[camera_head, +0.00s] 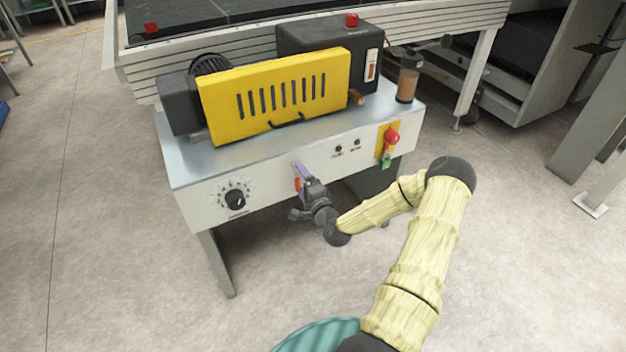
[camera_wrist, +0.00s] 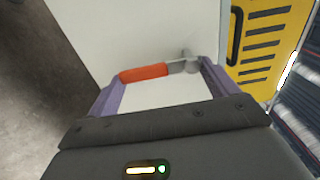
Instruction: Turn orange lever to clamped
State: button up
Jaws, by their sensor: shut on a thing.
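The orange lever (camera_wrist: 143,74) sits on the white front panel of the machine in the wrist view. Its orange grip points left and its metal shank runs right to a grey hub (camera_wrist: 190,60). My gripper (camera_wrist: 162,75) has its purple fingers at the two ends of the lever, left finger by the grip's tip and right finger by the hub. It is shut on the lever lengthwise. In the head view my gripper (camera_head: 301,174) is at the panel's middle, and only a bit of the orange lever (camera_head: 297,185) shows; the rest is hidden.
A black dial (camera_head: 235,199) is on the panel to the left. A red knob (camera_head: 391,137) on a yellow plate is to the right. A yellow slotted guard (camera_head: 275,95) stands on top. The floor in front is clear.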

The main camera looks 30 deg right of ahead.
jog(key=shift+s+f, duration=0.1)
jog(key=shift+f, duration=0.05)
dwell(0.3)
jog(key=o, duration=1.2)
jog(key=s+p, duration=0.2)
jog(key=s, duration=1.5)
jog(key=shift+s, duration=0.2)
